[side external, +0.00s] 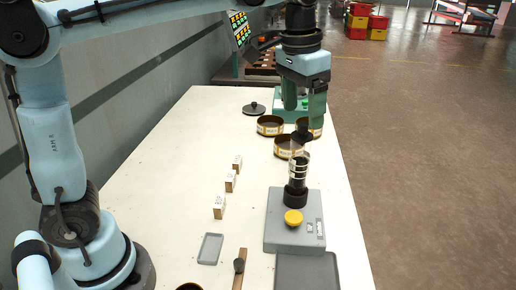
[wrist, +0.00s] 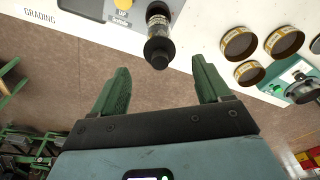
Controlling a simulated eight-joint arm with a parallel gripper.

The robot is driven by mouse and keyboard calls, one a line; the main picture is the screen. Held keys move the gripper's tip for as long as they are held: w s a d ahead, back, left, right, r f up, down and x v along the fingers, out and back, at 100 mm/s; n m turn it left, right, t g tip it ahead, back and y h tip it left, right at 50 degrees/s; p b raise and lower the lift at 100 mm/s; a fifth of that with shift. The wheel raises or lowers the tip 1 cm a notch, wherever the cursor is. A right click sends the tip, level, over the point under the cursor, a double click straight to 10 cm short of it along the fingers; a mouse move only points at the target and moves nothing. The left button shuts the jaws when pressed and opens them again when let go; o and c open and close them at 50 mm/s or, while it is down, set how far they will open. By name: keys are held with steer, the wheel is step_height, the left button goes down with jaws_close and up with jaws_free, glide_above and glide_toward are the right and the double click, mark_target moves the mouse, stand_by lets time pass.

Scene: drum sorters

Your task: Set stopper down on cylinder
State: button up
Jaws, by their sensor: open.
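The clear cylinder (side external: 299,170) stands upright in a black base on the grey machine with a yellow button. It also shows at the top of the wrist view (wrist: 158,16). A dark stopper (side external: 303,127) appears in line above it; the wrist view shows the black stopper (wrist: 159,52) at the cylinder's near end. I cannot tell whether the two touch. My gripper (side external: 303,108) is open, pointing down above the stopper. In the wrist view its green fingers (wrist: 160,68) stand on either side of the stopper, with gaps between.
Several round tins (side external: 270,125) stand behind the cylinder, near a green device (wrist: 277,84). A black knobbed disc (side external: 254,108) lies farther back. Small white boxes (side external: 230,182) line the middle of the table. A grey tray (side external: 306,270) is in front. The left tabletop is mostly clear.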

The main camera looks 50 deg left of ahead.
mark_target(292, 137)
step_height(292, 137, up, 8)
steer(key=s, duration=0.1)
steer(key=shift+a+f, duration=0.1)
steer(key=shift+f, duration=0.05)
stand_by(0.4)
steer(key=s+a+f+t, duration=0.2)
steer(key=s+f, duration=0.1)
steer(key=f, duration=0.3)
steer(key=s+a+f+n+t, duration=0.1)
steer(key=s+a+f+t, duration=0.1)
steer(key=s+f, duration=0.2)
steer(key=s+a+f+n+t, duration=0.1)
steer(key=s+a+f, duration=0.1)
steer(key=f, duration=0.7)
steer(key=shift+s+a+f+t, duration=0.3)
steer(key=shift+s+a+t, duration=0.1)
steer(key=shift+s, duration=0.4)
